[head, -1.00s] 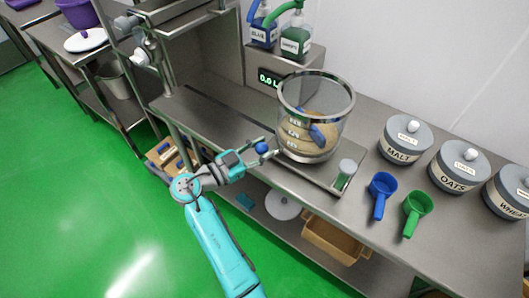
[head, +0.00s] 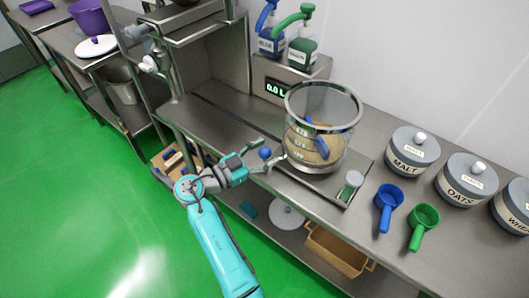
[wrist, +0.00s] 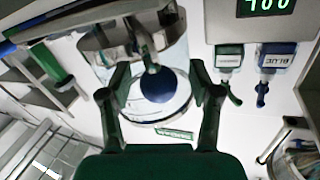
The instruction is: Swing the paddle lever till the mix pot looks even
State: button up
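The mix pot (head: 330,112) is a clear vessel with a metal rim, standing on the steel bench and holding a tan mix. A blue paddle (head: 318,141) slants inside it. Too small to tell how even the mix is. The lever's blue ball knob (head: 265,152) sticks out at the pot's left front. My teal gripper (head: 264,158) is beside the pot with its fingers around the knob. In the wrist view the knob (wrist: 158,86) sits between my gripper's spread fingers (wrist: 158,80), with gaps on both sides.
MALT (head: 411,158) and OATS (head: 466,182) tubs stand right of the pot, behind a blue scoop (head: 388,200) and a green scoop (head: 423,220). A small lidded jar (head: 350,187) stands by the pot's right front. Blue and green pump bottles (head: 302,52) stand behind.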

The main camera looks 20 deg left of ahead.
jog(key=v, duration=1.2)
dwell(0.4)
